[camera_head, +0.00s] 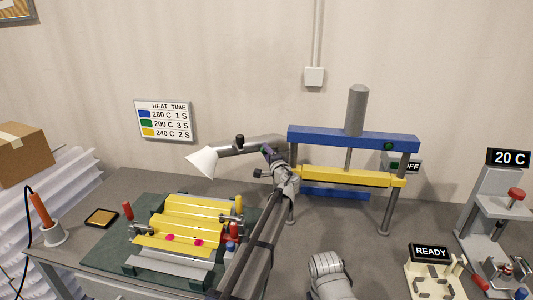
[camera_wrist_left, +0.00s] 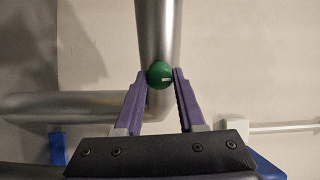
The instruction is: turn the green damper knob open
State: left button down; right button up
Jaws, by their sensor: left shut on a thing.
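The green damper knob (camera_wrist_left: 158,74) sits on a grey metal duct (camera_wrist_left: 157,30) in the left wrist view. It is round, with a short pale mark lying nearly level in that picture. My left gripper (camera_wrist_left: 160,80) has its two purple fingers closed on the knob from both sides. In the head view the left gripper (camera_head: 267,152) is at the grey duct (camera_head: 240,148) that ends in a white cone hood (camera_head: 202,162). The damper knob is hidden there behind the gripper. My right gripper does not show.
Right of the gripper stands a press with a blue beam (camera_head: 345,137) and yellow bar (camera_head: 345,176). Yellow corrugated sheet (camera_head: 190,222) lies in a fixture below the hood. A black knob (camera_head: 240,140) stands on the duct. A READY stand (camera_head: 430,253) is at front right.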

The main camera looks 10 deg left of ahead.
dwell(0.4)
pick_arm(q)
jog(key=c, duration=0.5)
grip_release()
jog(key=v, duration=0.7)
jog(key=shift+s+d, duration=0.2)
jog(key=shift+s, duration=0.15)
jog(key=shift+f, duration=0.1)
